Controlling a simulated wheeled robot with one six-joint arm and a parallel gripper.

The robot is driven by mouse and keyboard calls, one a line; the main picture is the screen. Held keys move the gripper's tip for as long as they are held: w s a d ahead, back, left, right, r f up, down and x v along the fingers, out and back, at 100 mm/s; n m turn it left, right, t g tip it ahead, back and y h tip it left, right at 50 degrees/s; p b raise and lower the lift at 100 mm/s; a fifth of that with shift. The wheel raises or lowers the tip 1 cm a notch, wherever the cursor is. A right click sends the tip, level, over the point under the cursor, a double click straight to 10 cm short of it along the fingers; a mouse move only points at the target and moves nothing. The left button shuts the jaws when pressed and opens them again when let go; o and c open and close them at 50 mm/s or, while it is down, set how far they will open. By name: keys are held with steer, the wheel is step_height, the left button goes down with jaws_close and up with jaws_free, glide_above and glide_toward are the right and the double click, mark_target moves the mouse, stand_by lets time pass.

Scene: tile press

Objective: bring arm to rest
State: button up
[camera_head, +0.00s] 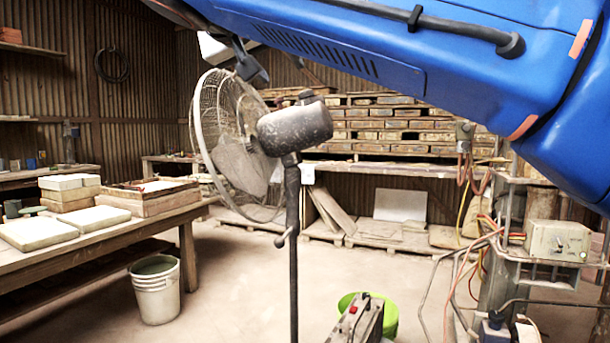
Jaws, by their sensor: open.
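My blue arm (440,60) crosses the top of the head view, from the right edge up to the upper left. Its far end runs out of the picture at the top. The arm covers part of the back wall and the upper right of the room.
A pedestal fan (295,128) stands in front, below the arm in the picture. A wooden table (120,248) with pale slabs is at left, a white bucket (155,290) beside it. A green tub (390,318) and cabled machinery (557,241) are at right. Floor shows between.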

steer(key=d+f+n+g, duration=0.2)
steer(key=d+f+g, duration=0.4)
steer(key=d+f, duration=1.95)
steer(key=s+d+f+m+g+y, duration=0.1)
steer(key=s+d+f, duration=0.3)
steer(key=s+f, duration=0.3)
steer(key=s+d+f+m+g+y, duration=0.1)
steer(key=s+d+f, duration=0.3)
steer(key=f, duration=1.2)
steer(key=s+d+f+g+y, duration=0.2)
steer(key=s+d+f+g, duration=0.1)
steer(key=s+f, duration=0.7)
steer(key=shift+s+d+f+m, duration=0.15)
steer(key=shift+d+f+m, duration=0.3)
steer(key=shift+f, duration=0.25)
